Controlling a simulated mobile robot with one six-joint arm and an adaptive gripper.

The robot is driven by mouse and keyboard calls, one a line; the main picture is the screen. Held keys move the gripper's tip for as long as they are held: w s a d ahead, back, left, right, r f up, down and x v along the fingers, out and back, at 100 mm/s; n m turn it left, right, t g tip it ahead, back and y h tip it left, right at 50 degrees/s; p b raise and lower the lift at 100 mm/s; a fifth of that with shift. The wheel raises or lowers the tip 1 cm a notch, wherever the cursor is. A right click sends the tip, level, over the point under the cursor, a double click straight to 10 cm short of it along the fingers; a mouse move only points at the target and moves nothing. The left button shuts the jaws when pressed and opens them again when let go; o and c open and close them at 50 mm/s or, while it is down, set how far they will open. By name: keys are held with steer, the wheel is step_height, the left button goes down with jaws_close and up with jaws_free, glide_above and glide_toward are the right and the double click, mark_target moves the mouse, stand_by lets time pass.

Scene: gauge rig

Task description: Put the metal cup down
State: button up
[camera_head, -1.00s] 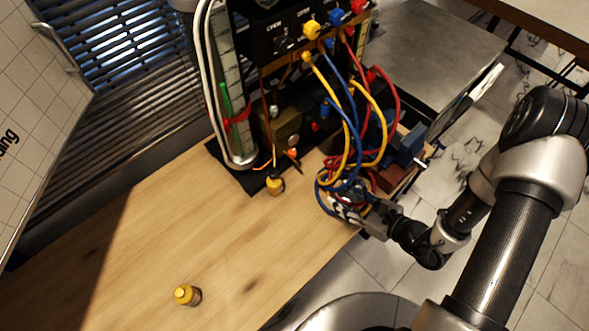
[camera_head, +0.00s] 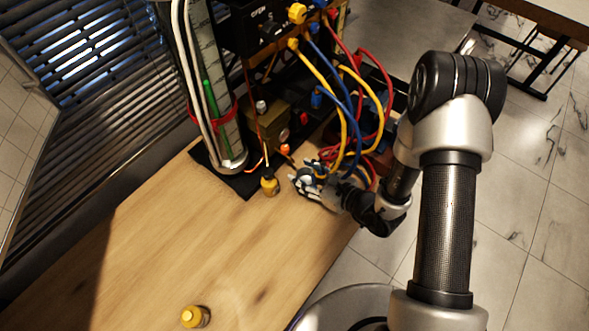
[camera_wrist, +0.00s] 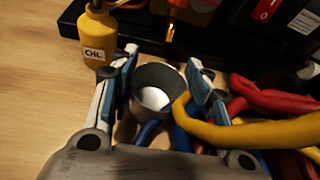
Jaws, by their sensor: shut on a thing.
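The metal cup (camera_wrist: 155,86) is a grey, open-topped cylinder with its mouth facing the wrist view. It sits between the two fingers of my gripper (camera_wrist: 162,66), which is shut on it. I cannot tell whether its base touches the wooden table. In the head view my gripper (camera_head: 308,182) is low over the table's right part, beside the rig and its cables. The cup cannot be made out clearly there. A yellow cable crosses close to the cup's right side in the wrist view, and blue cable lies below it.
A yellow oil bottle (camera_wrist: 97,38) stands just left of my gripper; the head view shows it too (camera_head: 269,185). Yellow, blue and red cables (camera_head: 352,120) hang around my gripper. Another yellow bottle (camera_head: 195,316) stands nearer. The wooden table (camera_head: 170,235) is clear between the bottles.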

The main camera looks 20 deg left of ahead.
mark_target(300, 172)
steer(key=a, duration=0.1)
steer(key=w+a, duration=0.1)
steer(key=a, duration=0.1)
steer(key=w+a+b, duration=0.1)
steer(key=shift+a, duration=0.15)
steer(key=shift+f, duration=0.7)
steer(key=shift+d, duration=0.25)
steer(key=shift+f+b, duration=0.2)
steer(key=shift+b, duration=0.2)
steer(key=o, duration=1.2)
steer(key=shift+c, duration=0.2)
steer(key=shift+r, duration=0.1)
